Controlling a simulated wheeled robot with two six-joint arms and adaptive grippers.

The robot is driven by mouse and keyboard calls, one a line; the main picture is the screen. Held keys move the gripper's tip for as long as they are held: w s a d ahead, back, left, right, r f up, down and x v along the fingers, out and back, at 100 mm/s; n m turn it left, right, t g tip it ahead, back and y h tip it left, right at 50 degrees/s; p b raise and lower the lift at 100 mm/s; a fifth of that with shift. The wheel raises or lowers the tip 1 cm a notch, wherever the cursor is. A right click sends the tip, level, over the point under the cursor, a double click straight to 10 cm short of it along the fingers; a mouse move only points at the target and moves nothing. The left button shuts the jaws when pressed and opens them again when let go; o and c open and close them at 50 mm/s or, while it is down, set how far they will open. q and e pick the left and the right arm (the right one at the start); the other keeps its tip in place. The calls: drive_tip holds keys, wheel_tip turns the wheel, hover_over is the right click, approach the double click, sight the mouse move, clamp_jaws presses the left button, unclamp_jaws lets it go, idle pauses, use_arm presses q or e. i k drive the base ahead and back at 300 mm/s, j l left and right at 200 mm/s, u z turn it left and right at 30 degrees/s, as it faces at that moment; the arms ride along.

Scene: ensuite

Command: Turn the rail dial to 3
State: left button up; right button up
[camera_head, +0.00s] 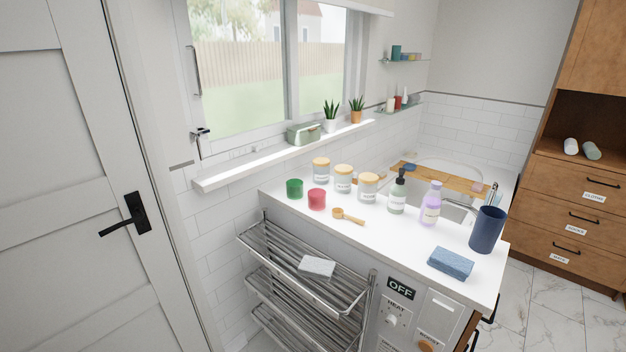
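The control panel (413,306) is on the counter's front face, right of the chrome towel rail (300,268). Its dark display (401,288) reads OFF. Below it is a label reading HEAT and a white dial (391,321); the dial's pointer and number marks are too small to read. A tan knob (427,345) sits lower right, cut by the bottom edge. A white folded cloth or sponge (317,266) lies on the rail's top shelf. Neither of my grippers is in view.
The white counter (365,235) holds jars, a wooden scoop (347,216), bottles, a blue cup (487,229) and a blue sponge (450,263) near the front edge. The rail's bars jut out left of the panel. A closed door (80,180) stands far left.

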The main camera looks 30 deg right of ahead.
sight(390, 320)
drive_tip(key=z, duration=1.55)
